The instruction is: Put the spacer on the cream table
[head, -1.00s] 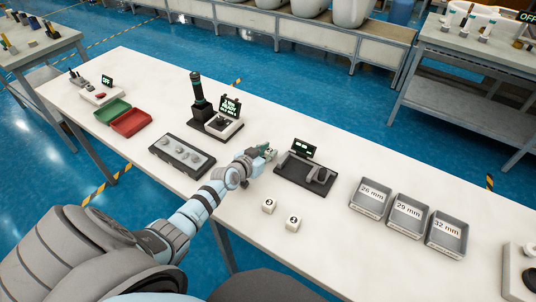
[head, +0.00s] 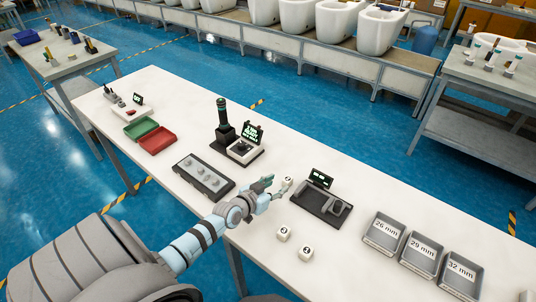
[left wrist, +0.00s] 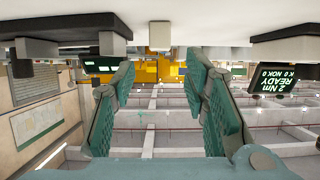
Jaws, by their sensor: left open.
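A small white numbered cube, which I take to be the spacer (head: 287,183), sits on the cream table (head: 330,255) just in front of my left gripper (head: 267,186). My left gripper is open and empty, and its fingertips are apart from the cube. In the left wrist view the picture is upside down. The cube (left wrist: 160,35) hangs from the table top there, beyond the two spread fingers (left wrist: 160,90). Two similar white cubes (head: 283,233) (head: 306,253) stand nearer the front edge. My right gripper is not in view.
A black gauge with a display (head: 321,200) stands right of the cube. Three grey trays labelled 26, 29 and 32 mm (head: 423,250) sit at right. Red and green bins (head: 156,140) are far left.

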